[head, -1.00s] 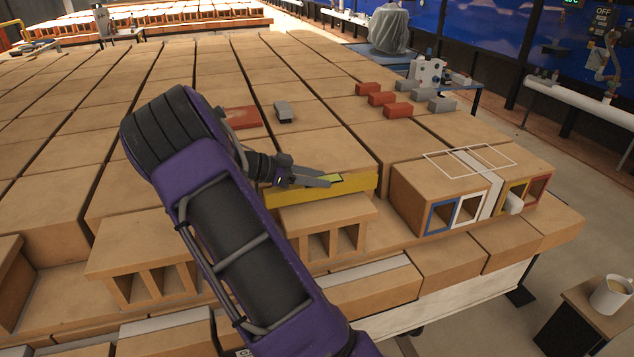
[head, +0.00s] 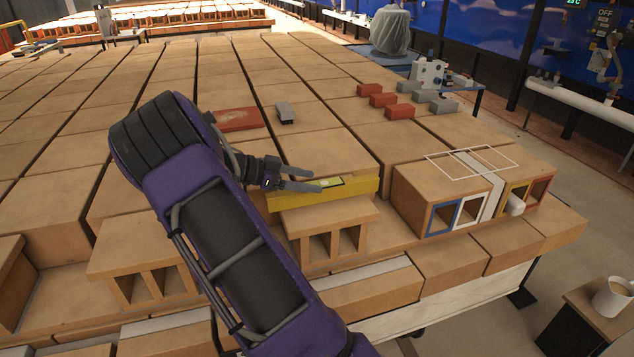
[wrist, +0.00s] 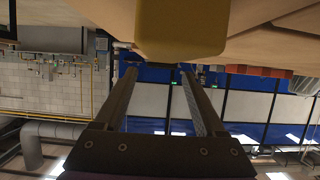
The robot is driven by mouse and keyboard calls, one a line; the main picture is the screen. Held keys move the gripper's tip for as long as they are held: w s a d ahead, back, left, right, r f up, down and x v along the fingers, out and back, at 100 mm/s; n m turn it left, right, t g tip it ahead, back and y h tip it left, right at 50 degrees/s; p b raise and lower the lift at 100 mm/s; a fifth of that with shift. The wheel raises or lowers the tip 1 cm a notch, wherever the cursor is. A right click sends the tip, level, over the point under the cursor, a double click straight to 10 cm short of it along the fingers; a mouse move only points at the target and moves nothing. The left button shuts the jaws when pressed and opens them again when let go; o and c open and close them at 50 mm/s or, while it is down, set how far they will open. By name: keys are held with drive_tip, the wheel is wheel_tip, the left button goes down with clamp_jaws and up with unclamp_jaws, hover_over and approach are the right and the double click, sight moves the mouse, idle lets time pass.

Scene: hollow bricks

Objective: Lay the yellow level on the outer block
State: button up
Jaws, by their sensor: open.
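The yellow level (head: 350,191) lies lengthwise at the back of the top of a hollow brick (head: 325,222) in the front row, against the larger blocks behind. My gripper (head: 318,179) is open at the level's left part, its fingers apart. In the wrist view the level's yellow end (wrist: 180,30) is just beyond the open fingers (wrist: 160,72), not visibly clamped. The outer block (head: 425,190) stands to the right, with blue- and white-framed holes in front. A thin white rectangle outline overlies its top and the strip and block beside it.
A pale strip (head: 493,196) separates the outer block from another block (head: 528,180) with yellow- and red-framed holes and a white cylinder at its front. Red and grey small bricks (head: 400,112) lie farther back. A grey object (head: 285,112) and red plate (head: 236,119) lie behind my gripper.

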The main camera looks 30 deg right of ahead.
drive_tip(key=v, duration=0.8)
drive_tip(key=shift+w+a+r, duration=0.1)
drive_tip(key=shift+a, duration=0.3)
drive_tip(key=shift+r, duration=0.15)
